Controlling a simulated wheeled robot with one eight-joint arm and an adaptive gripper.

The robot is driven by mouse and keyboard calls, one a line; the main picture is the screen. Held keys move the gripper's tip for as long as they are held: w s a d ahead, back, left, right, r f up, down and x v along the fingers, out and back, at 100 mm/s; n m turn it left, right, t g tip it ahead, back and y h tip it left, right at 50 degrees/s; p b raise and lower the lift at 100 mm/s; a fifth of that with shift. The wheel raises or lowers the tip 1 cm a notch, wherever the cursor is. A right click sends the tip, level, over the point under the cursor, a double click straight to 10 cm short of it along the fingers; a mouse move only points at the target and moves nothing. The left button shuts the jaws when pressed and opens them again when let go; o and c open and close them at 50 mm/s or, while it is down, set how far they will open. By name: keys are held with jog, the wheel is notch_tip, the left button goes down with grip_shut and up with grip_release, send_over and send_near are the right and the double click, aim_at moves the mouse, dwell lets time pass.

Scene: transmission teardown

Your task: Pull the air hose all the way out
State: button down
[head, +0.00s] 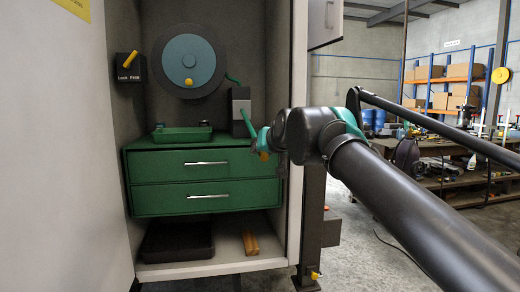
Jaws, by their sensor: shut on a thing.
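The air hose is a green line. A short piece of the hose (233,79) shows beside the round reel (190,62), which has a dark rim and a teal face. Another piece of the hose (247,122) runs down from the grey block (240,101) to my gripper (262,140). My gripper is in front of the right side of the cabinet and is shut on the hose. The jaws are small and partly hidden by my wrist, so the exact hold does not show clearly.
A switch box (131,67) with a yellow lever, lettered Lock and Free, is on the left wall. A green drawer unit (160,176) stands below the reel, with a green tray (182,134) on top. The cabinet's right edge (297,200) is close to my arm.

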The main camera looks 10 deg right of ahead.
jog(key=c, duration=1.3)
grip_release()
jog(key=shift+c, duration=0.2)
jog(key=shift+s, duration=0.15)
jog(key=v, duration=1.2)
